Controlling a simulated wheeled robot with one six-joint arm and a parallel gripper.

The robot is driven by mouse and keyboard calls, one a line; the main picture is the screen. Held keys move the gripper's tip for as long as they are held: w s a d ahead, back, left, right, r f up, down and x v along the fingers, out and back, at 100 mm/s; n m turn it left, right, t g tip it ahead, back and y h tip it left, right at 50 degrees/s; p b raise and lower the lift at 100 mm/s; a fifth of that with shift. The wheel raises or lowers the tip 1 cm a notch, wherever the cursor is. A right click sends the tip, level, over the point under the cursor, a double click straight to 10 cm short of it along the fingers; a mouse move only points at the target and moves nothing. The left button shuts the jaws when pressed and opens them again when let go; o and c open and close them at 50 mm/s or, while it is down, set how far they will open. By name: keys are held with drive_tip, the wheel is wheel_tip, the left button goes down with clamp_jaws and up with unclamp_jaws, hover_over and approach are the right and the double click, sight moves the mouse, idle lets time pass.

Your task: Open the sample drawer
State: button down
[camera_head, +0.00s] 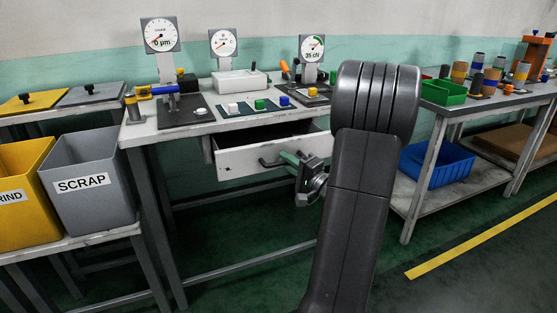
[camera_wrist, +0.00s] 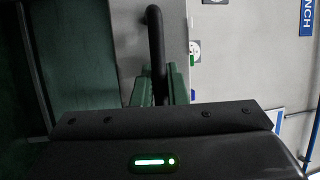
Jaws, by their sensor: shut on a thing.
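The drawer (camera_head: 236,163) under the middle workbench has a white front and stands partly pulled out, with its dark inside showing above the front. Its dark bar handle (camera_head: 267,163) runs along the front. My gripper (camera_head: 291,158) is at the right part of this handle, its green fingers shut on the bar. In the wrist view the black handle (camera_wrist: 156,40) runs down between the two green fingers (camera_wrist: 161,88). The lower end of the handle is hidden there by my gripper body. What lies in the drawer cannot be made out.
The workbench top (camera_head: 140,131) carries dial gauges, a white box (camera_head: 238,83) and a mat with small colored blocks. A grey SCRAP bin (camera_head: 85,182) stands at left. A second table at right holds a green tray (camera_head: 443,92) and a blue bin (camera_head: 437,165). Floor before the drawer is clear.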

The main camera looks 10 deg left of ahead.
drive_tip(key=s+d+b, duration=0.2)
drive_tip(key=s+d, duration=0.5)
drive_tip(key=s, duration=0.3)
drive_tip(key=shift+s+b, duration=0.25)
drive_tip(key=shift+b, duration=0.1)
drive_tip(key=c, duration=1.5)
unclamp_jaws()
drive_tip(key=shift+o, duration=0.2)
drive_tip(key=shift+d, duration=0.1)
drive_tip(key=p+v, duration=0.2)
drive_tip(key=v, duration=1.1)
drive_tip(key=shift+s+d, duration=0.25)
drive_tip(key=shift+a+f, duration=0.1)
drive_tip(key=b+x, duration=0.2)
drive_tip(key=x, duration=1.1)
drive_tip(key=shift+w+a, duration=0.25)
drive_tip(key=shift+w, duration=0.05)
